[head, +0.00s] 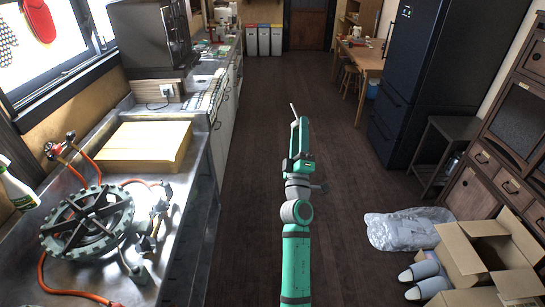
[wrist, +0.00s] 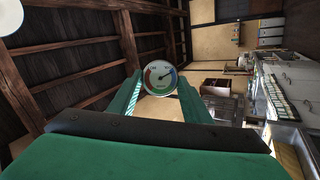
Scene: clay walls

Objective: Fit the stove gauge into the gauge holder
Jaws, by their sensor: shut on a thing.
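The stove gauge (wrist: 160,77) is a small round dial with a pale face, a coloured arc and a dark needle. It sits between the two green fingertips of my gripper (wrist: 159,82) in the wrist view, its face toward the camera. In the head view my gripper (head: 302,124) is raised over the open floor, right of the metal counter. A thin pale piece (head: 293,107) sticks out near its tip, probably part of the gauge. A dark round gas stove (head: 88,220) with orange hoses sits on the counter. I cannot make out the gauge holder.
The metal counter (head: 185,225) runs along the left, with a yellow-tan block (head: 145,145) and a green-labelled bottle (head: 17,188). On the right are a dark fridge (head: 405,75), a plastic bag (head: 405,229) and an open cardboard box (head: 465,262). The middle floor is clear.

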